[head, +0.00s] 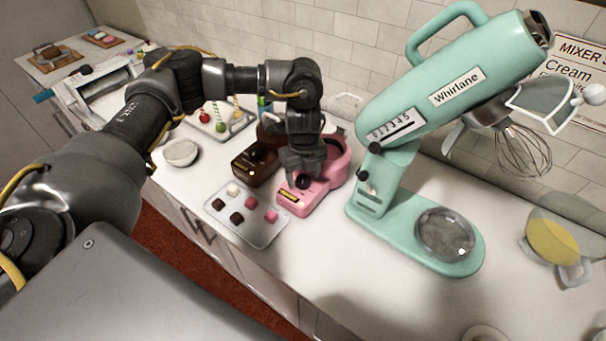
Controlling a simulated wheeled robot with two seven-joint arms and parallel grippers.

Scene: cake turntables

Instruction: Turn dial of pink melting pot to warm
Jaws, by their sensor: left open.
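The pink melting pot (331,176) stands on the white counter, with its round pot part at the back and a low control box in front. A black dial (304,182) sits on the control box, beside a small yellow label (289,196). My left gripper (304,176) points down over the pink pot's control box, right at the dial. It is open, and its fingers look to be around or just above the dial; I cannot tell if they touch it. The dial's setting is too small to read. My right gripper is not in view.
A brown melting pot (243,170) stands close on the left. A tray (265,234) of several sweets lies in front. A teal mixer (415,250) stands on the right. A white bowl (181,153) and a cake pop stand (232,130) are further left.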

